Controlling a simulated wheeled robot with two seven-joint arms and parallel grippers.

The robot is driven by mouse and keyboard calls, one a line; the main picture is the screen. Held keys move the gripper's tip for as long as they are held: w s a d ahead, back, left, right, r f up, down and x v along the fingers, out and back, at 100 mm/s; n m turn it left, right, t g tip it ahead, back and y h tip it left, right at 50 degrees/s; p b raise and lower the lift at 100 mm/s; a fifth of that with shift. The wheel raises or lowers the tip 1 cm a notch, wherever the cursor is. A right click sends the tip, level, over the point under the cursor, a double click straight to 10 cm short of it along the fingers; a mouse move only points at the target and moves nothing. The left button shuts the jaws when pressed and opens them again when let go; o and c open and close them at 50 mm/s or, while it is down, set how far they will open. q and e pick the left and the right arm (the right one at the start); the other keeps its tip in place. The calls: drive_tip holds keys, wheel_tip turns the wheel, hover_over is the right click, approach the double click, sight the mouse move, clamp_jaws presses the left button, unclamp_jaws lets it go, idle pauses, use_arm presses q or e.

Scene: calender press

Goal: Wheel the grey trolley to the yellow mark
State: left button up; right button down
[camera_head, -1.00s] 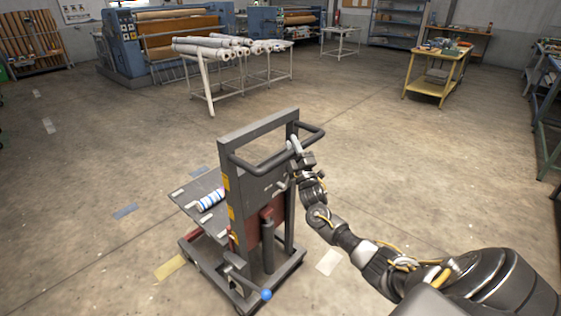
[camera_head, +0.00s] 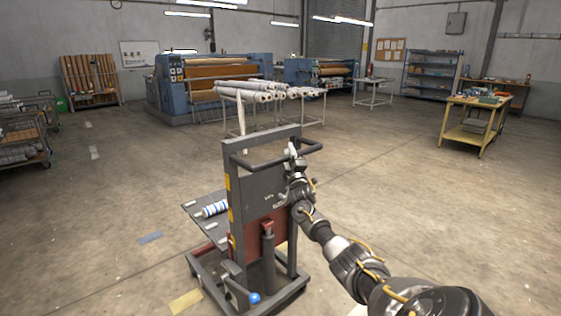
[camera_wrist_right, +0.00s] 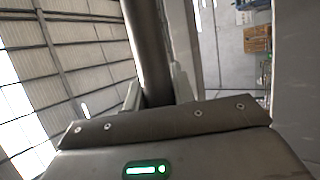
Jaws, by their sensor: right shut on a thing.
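The grey trolley (camera_head: 259,190) stands upright in the middle of the head view, with a bent push handle (camera_head: 250,162) at its top. A blue-and-white roll (camera_head: 215,208) lies on its platform (camera_head: 195,205). My right gripper (camera_head: 296,154) is shut on the right part of the handle. In the right wrist view the dark handle bar (camera_wrist_right: 150,50) runs up from between the fingers. A yellow mark (camera_head: 186,301) lies on the floor at the near left of the trolley's base, beside it. My left gripper is out of view.
A white rack of rolls (camera_head: 260,95) stands beyond the trolley, before a blue calender machine (camera_head: 180,90). A yellow table (camera_head: 475,120) is at the back right, and a cart (camera_head: 25,140) at the far left. A blue floor mark (camera_head: 150,237) lies left. Much floor is clear.

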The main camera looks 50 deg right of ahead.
drive_tip(key=shift+d, duration=0.1)
drive_tip(key=c, duration=1.2)
unclamp_jaws()
drive_tip(key=shift+w, duration=0.1)
drive_tip(key=shift+o, duration=0.2)
drive_tip(key=shift+s+a+f, duration=0.25)
drive_tip(key=shift+f, duration=0.05)
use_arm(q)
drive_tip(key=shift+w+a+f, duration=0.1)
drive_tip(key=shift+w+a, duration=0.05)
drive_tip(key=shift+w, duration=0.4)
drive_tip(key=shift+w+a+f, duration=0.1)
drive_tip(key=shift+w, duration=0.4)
use_arm(e)
drive_tip(key=v, duration=1)
